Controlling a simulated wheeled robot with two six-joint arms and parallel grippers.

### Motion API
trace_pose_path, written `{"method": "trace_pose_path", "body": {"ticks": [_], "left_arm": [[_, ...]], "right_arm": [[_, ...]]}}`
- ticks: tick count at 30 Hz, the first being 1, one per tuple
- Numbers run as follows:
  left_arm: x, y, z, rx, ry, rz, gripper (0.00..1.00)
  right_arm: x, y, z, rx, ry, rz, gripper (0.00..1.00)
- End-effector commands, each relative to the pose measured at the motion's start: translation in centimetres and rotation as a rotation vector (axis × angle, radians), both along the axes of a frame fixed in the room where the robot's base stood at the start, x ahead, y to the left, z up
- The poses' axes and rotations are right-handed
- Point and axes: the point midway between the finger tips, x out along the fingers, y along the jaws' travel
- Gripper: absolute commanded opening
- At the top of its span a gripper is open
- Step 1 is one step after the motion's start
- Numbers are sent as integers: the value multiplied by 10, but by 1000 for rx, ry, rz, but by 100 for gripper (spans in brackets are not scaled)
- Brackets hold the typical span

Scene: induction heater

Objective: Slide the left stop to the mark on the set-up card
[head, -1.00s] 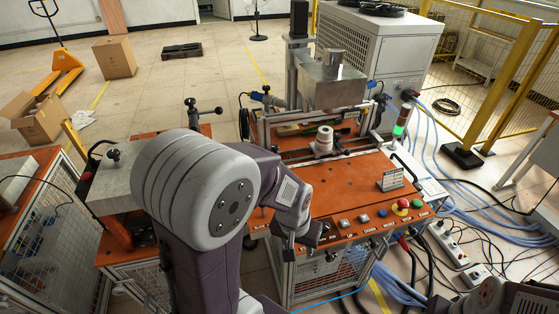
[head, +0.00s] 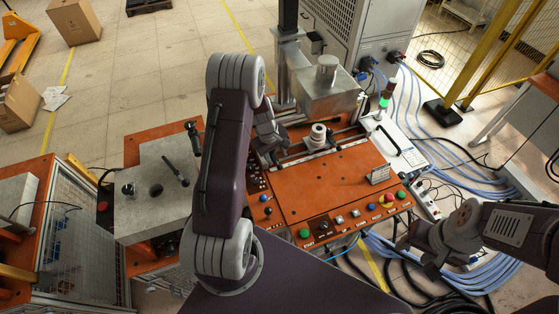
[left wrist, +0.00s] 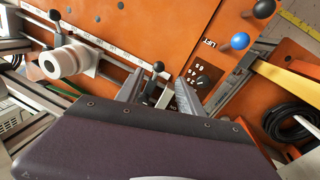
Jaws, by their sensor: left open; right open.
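The left stop (left wrist: 158,68), with a black ball knob, shows between the two fingers of my left gripper (left wrist: 158,92) in the left wrist view. The fingers are open; I cannot tell whether they touch it. In the head view my left gripper (head: 270,145) is at the left end of the rail and hides most of the stop. A scale strip (left wrist: 110,47) runs along the rail. A white cylindrical part (left wrist: 70,61) sits on the rail further along. The set-up card (head: 378,174) stands on the orange bench top, its writing too small to read. My right gripper (head: 428,250) is open and empty at the lower right.
The heater head block (head: 328,92) stands above the rear of the rail. Coloured buttons (head: 371,206) line the bench's front edge. A grey slab (head: 160,200) is on the left bench. The orange bench middle is clear.

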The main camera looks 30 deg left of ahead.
Motion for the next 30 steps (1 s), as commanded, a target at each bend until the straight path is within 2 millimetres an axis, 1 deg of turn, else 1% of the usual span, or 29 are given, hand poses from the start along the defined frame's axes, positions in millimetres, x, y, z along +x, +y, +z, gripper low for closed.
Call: {"method": "trace_pose_path", "body": {"ticks": [9,12,16,22,23,24,26,27,28,30], "left_arm": [[9,-7,-62,-1,5,-3,45],[12,-7,-74,0,2,-2,45],[14,-8,-82,0,2,-2,45],[14,-8,-83,1,1,-2,45],[14,-8,-83,1,1,-2,42],[14,-8,-83,1,1,-2,31],[14,-8,-83,1,1,-2,14],[14,-8,-83,1,1,-2,3],[14,-8,-83,1,1,-2,0],[14,-8,-83,2,0,-2,0]], "right_arm": [[0,0,13,0,-1,0,49],[0,0,15,0,-1,0,49],[0,0,15,0,-1,0,49],[0,0,15,0,-1,0,49],[0,0,15,0,-1,0,49],[0,0,15,0,-1,0,49],[0,0,15,0,-1,0,49],[0,0,15,0,-1,0,49],[0,0,15,0,-1,0,49],[0,0,15,0,-1,0,49]]}}
